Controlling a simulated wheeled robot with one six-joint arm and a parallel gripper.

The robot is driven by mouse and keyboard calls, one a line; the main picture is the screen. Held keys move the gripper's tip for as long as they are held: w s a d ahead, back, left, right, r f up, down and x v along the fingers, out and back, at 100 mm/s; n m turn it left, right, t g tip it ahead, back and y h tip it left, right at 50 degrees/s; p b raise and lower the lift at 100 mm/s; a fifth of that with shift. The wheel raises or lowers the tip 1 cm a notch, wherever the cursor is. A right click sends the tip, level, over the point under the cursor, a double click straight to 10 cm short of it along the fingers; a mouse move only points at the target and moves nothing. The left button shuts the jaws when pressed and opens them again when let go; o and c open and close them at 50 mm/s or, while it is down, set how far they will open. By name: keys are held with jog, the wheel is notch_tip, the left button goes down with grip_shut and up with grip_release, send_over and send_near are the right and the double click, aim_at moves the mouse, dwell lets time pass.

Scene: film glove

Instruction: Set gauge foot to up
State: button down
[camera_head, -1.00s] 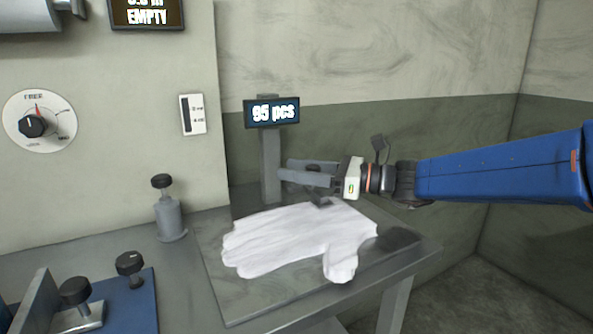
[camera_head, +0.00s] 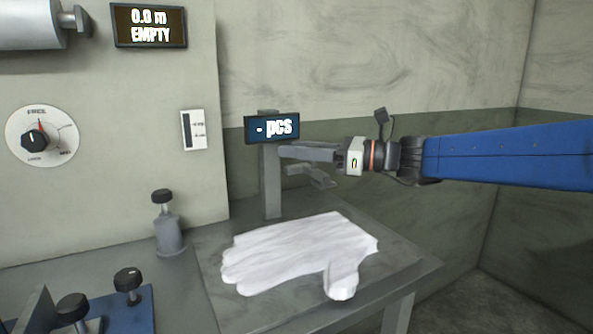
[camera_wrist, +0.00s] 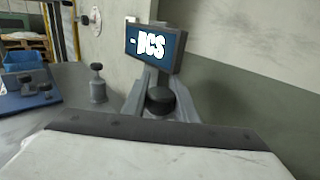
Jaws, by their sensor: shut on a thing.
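The gauge has a grey post (camera_head: 271,185) with a dark display (camera_head: 272,128) on top reading "- pcs". The gauge foot (camera_head: 320,178), a small grey angled piece, is up off the white glove stack (camera_head: 295,255), with a clear gap below it. My gripper (camera_head: 300,153) reaches in from the right beside the post, above the foot. In the wrist view its two grey fingers lie on either side of a round black knob (camera_wrist: 160,99), below the display (camera_wrist: 155,46), and are shut on it. The knob is hidden in the head view.
The glove stack lies on a grey table (camera_head: 232,310). A grey cylinder with a black knob (camera_head: 168,232) stands left of it. A blue plate with black knobs (camera_head: 140,310) is at lower left. A dial (camera_head: 38,138) and a small switch panel (camera_head: 194,130) are on the wall.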

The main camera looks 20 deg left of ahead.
jog(key=shift+r, duration=0.2)
jog(key=c, duration=1.4)
grip_release()
jog(key=shift+d, duration=0.15)
jog(key=w+d, duration=0.1)
jog(key=d, duration=1.6)
jog(key=shift+w, duration=0.15)
